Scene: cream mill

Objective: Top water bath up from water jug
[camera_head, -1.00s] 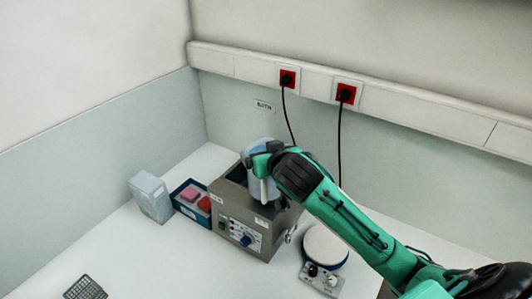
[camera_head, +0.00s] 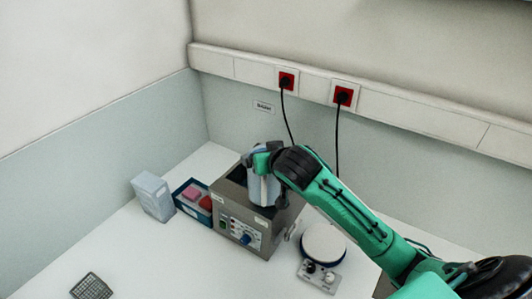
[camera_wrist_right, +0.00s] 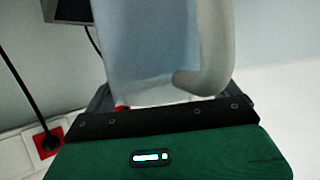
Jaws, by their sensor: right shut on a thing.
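The water bath (camera_head: 238,229) is a grey metal box with a dark open top and a control panel with a blue knob. My right gripper (camera_head: 262,160) is above the bath opening and shut on the water jug (camera_head: 264,190). The jug is pale, see-through and bluish. It hangs over the bath, partly hidden by my gripper and wrist. The jug (camera_wrist_right: 150,45) fills the upper middle of the right wrist view, its whitish handle at the right. I cannot tell whether water is flowing or how high the bath level is. My left gripper is not in view.
Left of the bath stand a dark blue tray (camera_head: 206,221) with pink and red items and a pale box (camera_head: 153,196). A round white-topped device (camera_head: 323,243) stands at the right. A dark rack (camera_head: 91,287) lies at front left. Two cables hang from red sockets (camera_head: 287,81).

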